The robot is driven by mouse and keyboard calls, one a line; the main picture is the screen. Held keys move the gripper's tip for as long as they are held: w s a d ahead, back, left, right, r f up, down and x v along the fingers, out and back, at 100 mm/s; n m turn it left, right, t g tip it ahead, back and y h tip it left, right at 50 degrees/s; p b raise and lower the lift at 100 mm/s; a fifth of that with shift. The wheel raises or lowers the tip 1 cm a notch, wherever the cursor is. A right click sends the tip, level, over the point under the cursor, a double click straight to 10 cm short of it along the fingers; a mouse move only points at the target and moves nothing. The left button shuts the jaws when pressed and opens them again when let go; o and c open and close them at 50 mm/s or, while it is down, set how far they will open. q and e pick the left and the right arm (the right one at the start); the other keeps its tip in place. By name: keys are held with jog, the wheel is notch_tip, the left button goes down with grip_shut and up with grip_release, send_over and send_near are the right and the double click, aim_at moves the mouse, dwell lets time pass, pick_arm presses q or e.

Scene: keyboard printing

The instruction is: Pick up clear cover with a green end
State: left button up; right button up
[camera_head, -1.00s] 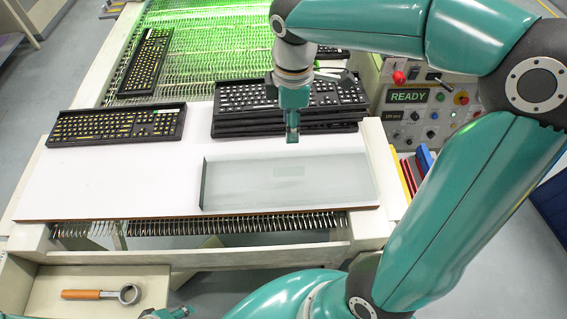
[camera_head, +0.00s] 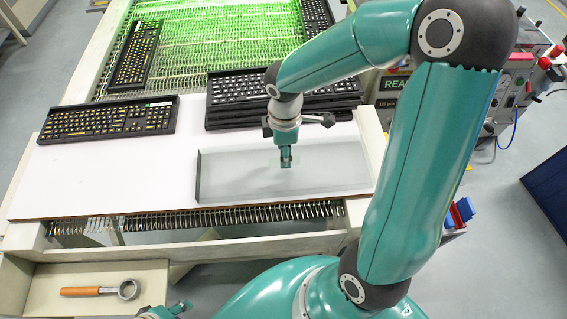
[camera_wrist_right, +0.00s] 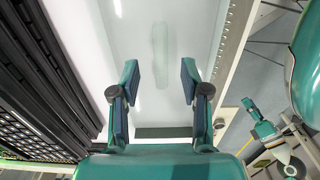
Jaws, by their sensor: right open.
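The clear cover (camera_head: 228,176) is a long, see-through grey-green tray lying flat on the white tabletop. Its left end looks darker green. My right gripper (camera_head: 286,162) points down over the middle of the cover. In the right wrist view the fingers of my right gripper (camera_wrist_right: 158,82) are apart, with the clear cover (camera_wrist_right: 145,25) beyond them and nothing held between. I cannot tell whether the fingertips touch it.
A stack of black keyboards (camera_head: 235,118) stands just behind the cover. Another keyboard (camera_head: 108,119) lies at the left. A further one (camera_head: 135,55) is on the green-lit conveyor (camera_head: 215,45). An orange-handled tool (camera_head: 95,291) lies in a tray at front left. The white tabletop (camera_head: 100,175) left of the cover is clear.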

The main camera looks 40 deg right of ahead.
jog(key=shift+f, duration=1.45)
grip_shut()
jog(key=shift+r, duration=0.1)
notch_tip(320, 180, up, 20)
jog(key=shift+p, duration=0.3)
jog(key=c, duration=0.7)
grip_release()
grip_shut()
